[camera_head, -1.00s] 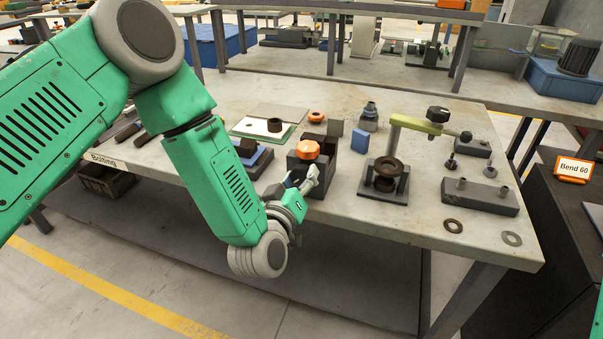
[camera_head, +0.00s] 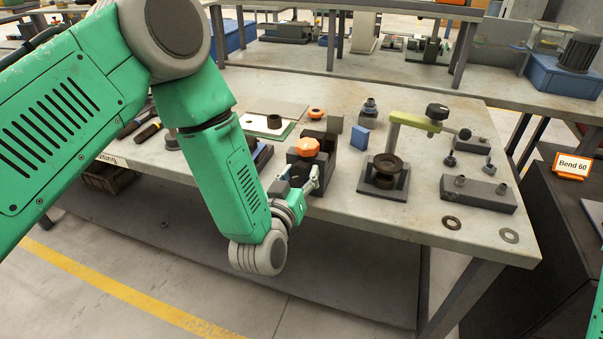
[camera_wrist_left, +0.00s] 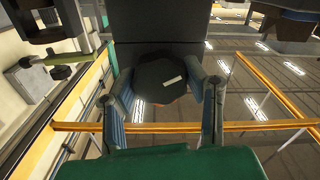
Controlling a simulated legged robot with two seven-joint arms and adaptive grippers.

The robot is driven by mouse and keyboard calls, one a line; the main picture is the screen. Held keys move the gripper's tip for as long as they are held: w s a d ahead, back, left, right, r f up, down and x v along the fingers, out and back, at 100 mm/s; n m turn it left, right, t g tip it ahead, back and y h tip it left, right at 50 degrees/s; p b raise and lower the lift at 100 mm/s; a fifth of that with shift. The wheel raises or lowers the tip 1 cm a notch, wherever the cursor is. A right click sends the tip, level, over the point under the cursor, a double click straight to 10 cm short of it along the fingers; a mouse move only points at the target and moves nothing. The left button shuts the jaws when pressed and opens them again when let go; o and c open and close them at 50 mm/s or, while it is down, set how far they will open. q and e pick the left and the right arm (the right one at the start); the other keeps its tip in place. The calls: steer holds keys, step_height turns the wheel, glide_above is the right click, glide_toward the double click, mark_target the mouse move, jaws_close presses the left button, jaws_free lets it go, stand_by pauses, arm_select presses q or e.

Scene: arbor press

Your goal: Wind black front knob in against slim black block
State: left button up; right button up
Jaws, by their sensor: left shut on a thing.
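A dark block fixture (camera_head: 323,148) with an orange knob (camera_head: 307,147) on top stands near the table's front edge. My left gripper (camera_head: 306,181) is at its front face. In the left wrist view, the black front knob (camera_wrist_left: 161,80) with a white mark sits between the two fingers of my left gripper (camera_wrist_left: 163,92), which is shut on it. The dark block face (camera_wrist_left: 165,25) rises behind the knob. I cannot make out the slim black block. My right gripper is not in view.
To the right stand a dark ring fixture (camera_head: 384,174), a green-armed press (camera_head: 410,121) and a grey block with pegs (camera_head: 478,194). A blue block (camera_head: 360,137) is behind. Two washers (camera_head: 451,222) lie near the front right edge, with bare tabletop around them.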

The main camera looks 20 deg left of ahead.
arm_select(q)
steer(key=shift+s+d+f, duration=0.1)
steer(key=shift+s+f, duration=0.1)
steer(key=shift+f, duration=0.2)
steer(key=o, duration=1.2)
steer(key=shift+c, duration=0.2)
steer(key=shift+r, duration=0.2)
steer(key=s, duration=1.2)
steer(key=shift+a, duration=0.2)
steer(key=shift+w+a, duration=0.1)
